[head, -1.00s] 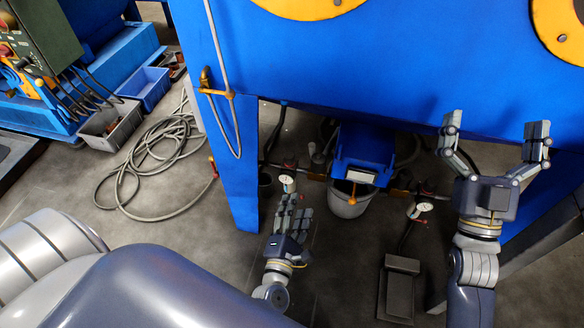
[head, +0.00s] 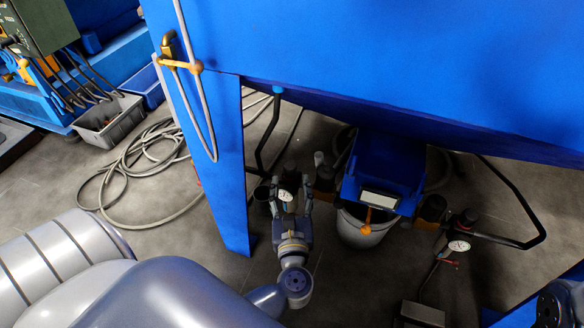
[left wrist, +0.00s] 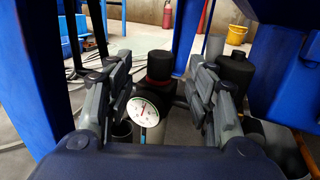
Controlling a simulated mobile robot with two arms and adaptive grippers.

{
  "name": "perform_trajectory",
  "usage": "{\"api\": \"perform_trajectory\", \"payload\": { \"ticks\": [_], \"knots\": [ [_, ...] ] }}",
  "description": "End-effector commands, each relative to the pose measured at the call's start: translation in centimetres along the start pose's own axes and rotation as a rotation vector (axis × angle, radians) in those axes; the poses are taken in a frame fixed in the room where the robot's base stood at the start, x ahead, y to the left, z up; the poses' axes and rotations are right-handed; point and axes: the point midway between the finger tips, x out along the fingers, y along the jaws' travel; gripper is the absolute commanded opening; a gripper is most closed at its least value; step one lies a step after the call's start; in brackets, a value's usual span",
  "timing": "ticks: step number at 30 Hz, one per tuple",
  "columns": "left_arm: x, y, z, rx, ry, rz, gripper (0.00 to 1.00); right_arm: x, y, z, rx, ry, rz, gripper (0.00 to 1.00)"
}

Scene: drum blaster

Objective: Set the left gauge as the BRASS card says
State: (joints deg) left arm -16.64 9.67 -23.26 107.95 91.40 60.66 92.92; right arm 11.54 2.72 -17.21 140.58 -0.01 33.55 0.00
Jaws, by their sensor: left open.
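The left gauge (head: 286,196) has a round white dial and sits under the blue machine, beside its leg. In the left wrist view the dial (left wrist: 144,110) faces me, with a red needle pointing near the top; its numbers are too small to read. A black knob with a red ring (left wrist: 160,66) stands just behind the dial. My left gripper (head: 291,186) is open, its fingers spread on either side of the gauge and knob; I cannot tell whether they touch. It also frames them in the left wrist view (left wrist: 158,82). No BRASS card is recognisable.
The machine leg (head: 225,170) stands close left of my left gripper. A bucket (head: 362,235) under a blue box (head: 385,165) stands to the right. A second gauge (head: 459,246) lies farther right. Coiled hose (head: 130,175) covers floor at left.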

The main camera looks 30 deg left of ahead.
Motion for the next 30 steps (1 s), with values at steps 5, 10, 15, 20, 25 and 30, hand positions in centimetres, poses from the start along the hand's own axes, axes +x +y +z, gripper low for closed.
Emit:
{"api": "perform_trajectory", "payload": {
  "ticks": [5, 10, 15, 20, 25, 30],
  "knots": [
    [3.7, 0.0, -0.2, 0.001, -0.005, -0.001, 0.5, 0.2, -0.2, -0.6, -0.005, 0.034, -0.013, 1.0],
    [6.2, -0.1, -0.2, 0.002, -0.003, -0.001, 0.5, 0.7, -0.4, -1.0, -0.008, 0.056, -0.022, 1.0],
    [7.4, 0.0, -0.1, 0.003, -0.001, -0.001, 0.5, 1.0, -0.5, -1.3, -0.01, 0.068, -0.027, 1.0],
    [7.7, 0.0, 0.0, 0.003, 0.0, -0.001, 0.5, 1.1, -0.5, -1.3, -0.01, 0.069, -0.028, 1.0],
    [7.6, 0.0, 0.0, 0.003, 0.0, -0.001, 0.44, 1.1, -0.5, -1.3, -0.01, 0.069, -0.028, 1.0],
    [7.6, 0.0, -0.1, 0.003, 0.0, -0.001, 0.05, 1.1, -0.5, -1.3, -0.01, 0.069, -0.028, 1.0]
  ]
}}
